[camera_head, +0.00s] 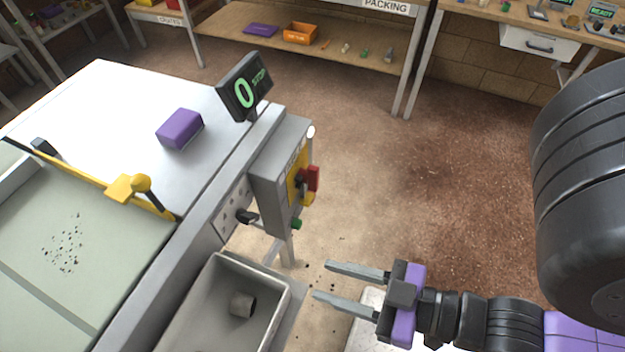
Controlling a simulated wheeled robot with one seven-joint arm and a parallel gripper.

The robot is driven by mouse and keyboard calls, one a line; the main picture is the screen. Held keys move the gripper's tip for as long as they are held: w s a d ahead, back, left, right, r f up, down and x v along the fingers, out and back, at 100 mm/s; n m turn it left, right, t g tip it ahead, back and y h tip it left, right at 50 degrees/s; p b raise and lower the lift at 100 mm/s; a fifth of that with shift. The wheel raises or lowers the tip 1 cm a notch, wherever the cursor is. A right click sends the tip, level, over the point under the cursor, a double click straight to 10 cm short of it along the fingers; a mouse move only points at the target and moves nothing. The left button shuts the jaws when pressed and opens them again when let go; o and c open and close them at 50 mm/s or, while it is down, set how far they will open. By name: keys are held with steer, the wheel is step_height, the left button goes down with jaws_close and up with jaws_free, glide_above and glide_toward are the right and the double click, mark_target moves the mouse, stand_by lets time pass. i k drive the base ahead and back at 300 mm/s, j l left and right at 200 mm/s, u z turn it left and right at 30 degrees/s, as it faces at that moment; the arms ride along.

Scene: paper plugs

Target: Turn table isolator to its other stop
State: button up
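The table isolator (312,179) is a red rotary handle on a yellow plate. It sits on the right face of the grey control box at the table's side. Its exact angle is hard to tell from here. My gripper (322,281) is below and to the right of the box, apart from it. Its two grey fingers point left and are spread apart with nothing between them.
A green button (296,224) and a black knob (246,217) are near the isolator. A grey bin (278,287) holding a grey plug (242,305) stands left of my gripper. A purple block (180,129) lies on the table. The floor right of the box is clear.

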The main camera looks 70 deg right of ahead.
mark_target(310, 176)
steer(key=k+z, duration=0.3)
steer(key=k, duration=0.15)
steer(key=k+l+z, duration=0.1)
steer(key=k+z, duration=0.2)
steer(key=k, duration=0.1)
